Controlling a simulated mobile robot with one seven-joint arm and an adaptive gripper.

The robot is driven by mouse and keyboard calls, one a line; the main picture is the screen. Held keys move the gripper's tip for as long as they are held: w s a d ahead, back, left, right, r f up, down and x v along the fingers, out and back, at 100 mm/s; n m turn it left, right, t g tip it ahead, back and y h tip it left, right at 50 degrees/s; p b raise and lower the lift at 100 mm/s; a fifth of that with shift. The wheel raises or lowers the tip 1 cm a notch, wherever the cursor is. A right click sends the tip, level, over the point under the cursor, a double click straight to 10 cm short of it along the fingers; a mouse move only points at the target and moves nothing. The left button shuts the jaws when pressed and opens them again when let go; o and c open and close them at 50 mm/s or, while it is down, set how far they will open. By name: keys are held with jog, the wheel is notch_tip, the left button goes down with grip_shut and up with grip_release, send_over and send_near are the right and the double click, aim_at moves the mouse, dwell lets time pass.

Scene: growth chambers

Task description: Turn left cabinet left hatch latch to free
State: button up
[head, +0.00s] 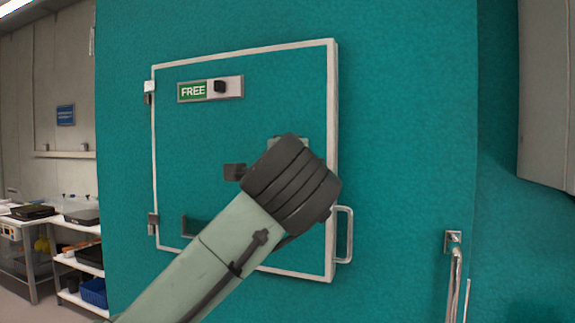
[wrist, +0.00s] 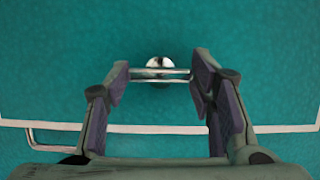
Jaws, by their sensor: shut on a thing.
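The teal hatch (head: 215,135) with a white rim is on the teal cabinet front and looks closed. In the wrist view, the latch (wrist: 160,66) is a round metal piece with pale bars across it. My gripper (wrist: 161,78) has its two fingers at opposite ends of these bars and is shut on the latch.
A pale pull handle (head: 346,235) is at the hatch's right edge. A metal handle (head: 455,270) is at the lower right of the cabinet front. Benches with trays (head: 75,217) stand at the far left. A grey cabinet (head: 548,95) is at the upper right.

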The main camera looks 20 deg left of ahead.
jog(key=o, duration=1.2)
jog(key=shift+c, duration=0.2)
jog(key=v, duration=1.2)
jog(key=shift+a, duration=0.1)
